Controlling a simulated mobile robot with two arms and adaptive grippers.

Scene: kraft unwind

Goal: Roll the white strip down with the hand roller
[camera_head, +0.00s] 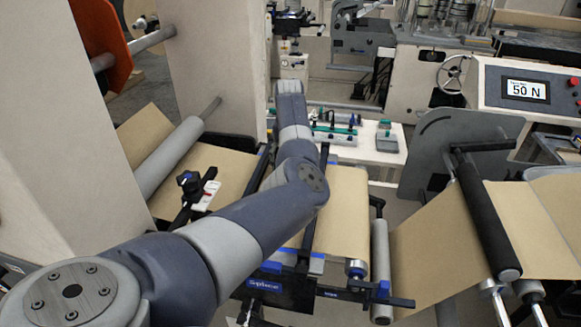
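One of my arms, coming in from the lower left, crosses the splicing table and the kraft web (345,215). Its wrist end is near the white tool bench, and its gripper cannot be made out. My other gripper is not in view. I cannot pick out the white strip for certain; the arm covers part of the web. Small tools with green parts (388,142) lie on the white bench (362,156) behind the web. I cannot tell whether one is the hand roller.
A black clamp bar with a knob (190,183) stands left of the arm. A grey roller (381,270) and a black roller (487,220) carry kraft paper on the right. A panel reading 50 N (527,90) is at upper right. A pale column (215,65) stands upper left.

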